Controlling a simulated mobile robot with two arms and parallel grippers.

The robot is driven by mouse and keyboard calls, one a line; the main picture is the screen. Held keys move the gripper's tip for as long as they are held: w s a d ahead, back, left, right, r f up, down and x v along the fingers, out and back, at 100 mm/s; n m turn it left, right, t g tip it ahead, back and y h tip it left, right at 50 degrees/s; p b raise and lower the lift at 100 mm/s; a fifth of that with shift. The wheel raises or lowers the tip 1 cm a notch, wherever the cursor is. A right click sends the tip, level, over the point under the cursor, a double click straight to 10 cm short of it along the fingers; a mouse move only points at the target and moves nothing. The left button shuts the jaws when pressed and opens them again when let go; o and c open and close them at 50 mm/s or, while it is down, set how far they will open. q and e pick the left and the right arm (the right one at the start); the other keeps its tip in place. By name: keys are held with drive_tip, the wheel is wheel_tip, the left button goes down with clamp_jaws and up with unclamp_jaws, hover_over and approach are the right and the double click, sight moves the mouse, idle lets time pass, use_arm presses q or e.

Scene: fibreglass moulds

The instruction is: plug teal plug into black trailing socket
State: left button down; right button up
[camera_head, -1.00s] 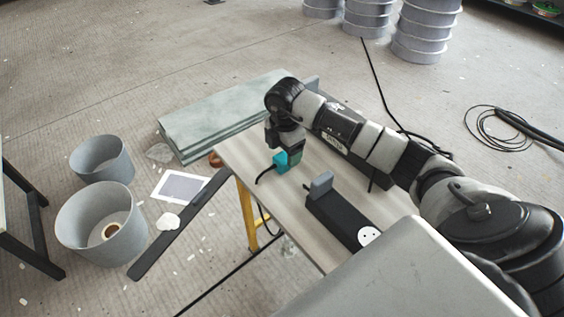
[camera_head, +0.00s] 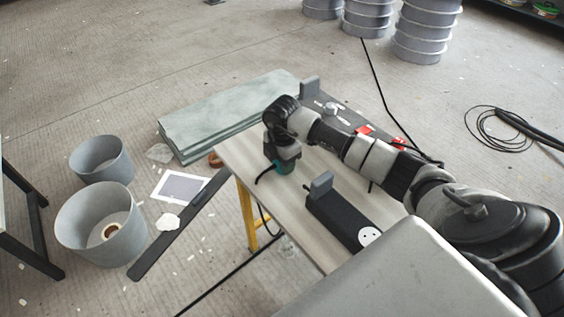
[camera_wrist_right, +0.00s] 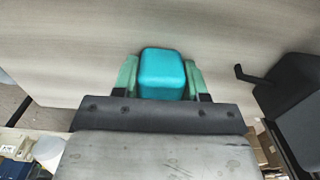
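The teal plug (camera_wrist_right: 163,72) lies between the two green fingers of my right gripper (camera_wrist_right: 162,78) in the right wrist view, with a finger close along each side. Whether the fingers press on it I cannot tell. In the head view my right gripper (camera_head: 283,163) points down over the plug near the left edge of the table, and hides most of it. The black trailing socket (camera_head: 335,216) lies on the table to the right and nearer; its white round face shows at its near end, and a grey tab stands at its far end. My left gripper is not in view.
The pale wooden table (camera_head: 240,158) has yellow legs. A black cable (camera_head: 266,175) runs from the plug off the table's left edge. A dark panel with red and white bits (camera_head: 350,118) lies behind my arm. Grey-green slabs (camera_head: 225,110) and grey buckets (camera_head: 100,215) stand on the floor.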

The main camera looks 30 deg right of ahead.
drive_tip(key=shift+c, duration=0.9)
wheel_tip(320, 180, up, 10)
drive_tip(key=shift+r+p, duration=0.1)
drive_tip(key=shift+p, duration=0.2)
